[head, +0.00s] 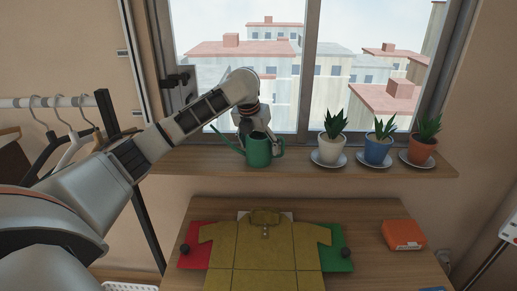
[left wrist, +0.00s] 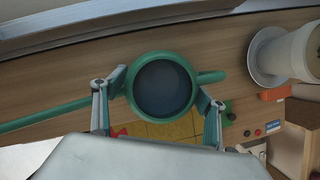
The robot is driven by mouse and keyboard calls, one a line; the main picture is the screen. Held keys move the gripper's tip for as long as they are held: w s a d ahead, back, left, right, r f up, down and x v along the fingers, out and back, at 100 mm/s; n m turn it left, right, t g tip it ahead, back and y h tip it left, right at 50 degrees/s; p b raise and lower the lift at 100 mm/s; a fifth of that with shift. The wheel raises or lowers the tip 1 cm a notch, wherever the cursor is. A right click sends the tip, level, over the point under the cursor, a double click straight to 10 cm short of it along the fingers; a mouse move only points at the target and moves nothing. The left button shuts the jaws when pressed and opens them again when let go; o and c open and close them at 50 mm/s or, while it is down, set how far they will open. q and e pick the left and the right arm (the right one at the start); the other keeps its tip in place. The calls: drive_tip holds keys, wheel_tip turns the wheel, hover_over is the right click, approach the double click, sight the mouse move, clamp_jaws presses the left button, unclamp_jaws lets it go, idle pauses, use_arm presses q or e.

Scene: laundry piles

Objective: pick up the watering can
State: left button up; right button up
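The green watering can (head: 258,153) stands upright on the wooden window sill, its long thin spout to the left and its handle to the right. My left gripper (head: 254,128) is over the can from above, pointing down. In the left wrist view the can's round dark opening (left wrist: 162,88) lies between the two widely spread fingers of the left gripper (left wrist: 160,95). One finger is on the spout side and the other is near the handle; both are very close to the wall, and I cannot tell whether they touch it. My right gripper is not in view.
Three potted plants on saucers, white (head: 331,150), blue (head: 376,150) and terracotta (head: 421,150), stand right of the can. The window is close behind. Below, a table (head: 375,275) holds a yellow shirt (head: 262,248) and an orange box (head: 403,235). Hangers (head: 75,140) hang at left.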

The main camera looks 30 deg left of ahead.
use_arm(q)
drive_tip(key=c, duration=1)
